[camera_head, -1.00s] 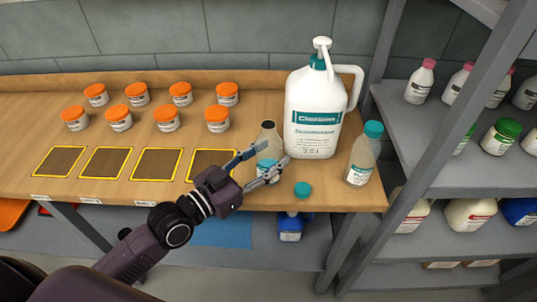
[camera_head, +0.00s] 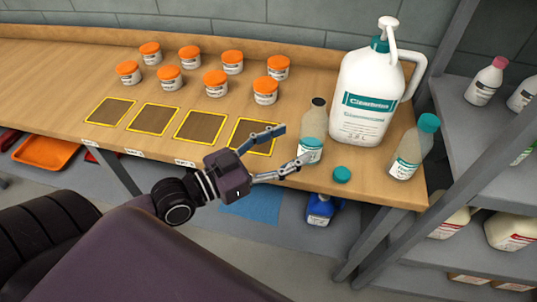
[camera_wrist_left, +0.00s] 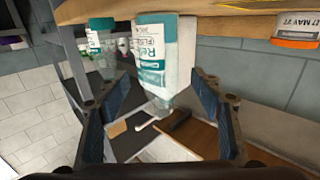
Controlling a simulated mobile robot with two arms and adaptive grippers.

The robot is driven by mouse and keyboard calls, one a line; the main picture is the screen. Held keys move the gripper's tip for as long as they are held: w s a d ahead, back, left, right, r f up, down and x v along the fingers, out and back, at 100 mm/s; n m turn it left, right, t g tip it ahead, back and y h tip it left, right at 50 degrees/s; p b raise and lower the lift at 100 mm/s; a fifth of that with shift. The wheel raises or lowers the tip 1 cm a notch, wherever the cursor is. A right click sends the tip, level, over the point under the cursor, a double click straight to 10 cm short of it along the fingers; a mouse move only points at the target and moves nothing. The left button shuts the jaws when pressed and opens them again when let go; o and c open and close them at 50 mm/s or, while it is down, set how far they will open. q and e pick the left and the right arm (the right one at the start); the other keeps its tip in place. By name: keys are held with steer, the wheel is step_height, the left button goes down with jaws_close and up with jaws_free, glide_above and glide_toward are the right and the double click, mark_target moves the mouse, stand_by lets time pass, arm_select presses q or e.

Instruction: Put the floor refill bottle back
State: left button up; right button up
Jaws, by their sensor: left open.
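A small clear bottle with a dark open neck and a teal-and-white label (camera_head: 312,146) stands upright near the bench's front edge. Its label, partly readable in the left wrist view (camera_wrist_left: 155,52), seems to begin "Re" and "FL". My left gripper (camera_head: 294,145) is open and low at the bench edge, its fingertips pointing at this bottle from the left. The lower fingertip overlaps the label in the head view; I cannot tell whether it touches. A loose teal cap (camera_head: 342,174) lies right of the bottle. My right gripper is out of view.
A large white pump jug (camera_head: 365,100) stands close behind. A teal-capped bottle (camera_head: 413,147) stands at the bench's right end, beside grey shelves (camera_head: 466,140). Several orange-lidded jars (camera_head: 215,84) and yellow-framed dark squares (camera_head: 200,126) are to the left.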

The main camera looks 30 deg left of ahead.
arm_select(q)
steer(key=v, duration=0.5)
stand_by(0.7)
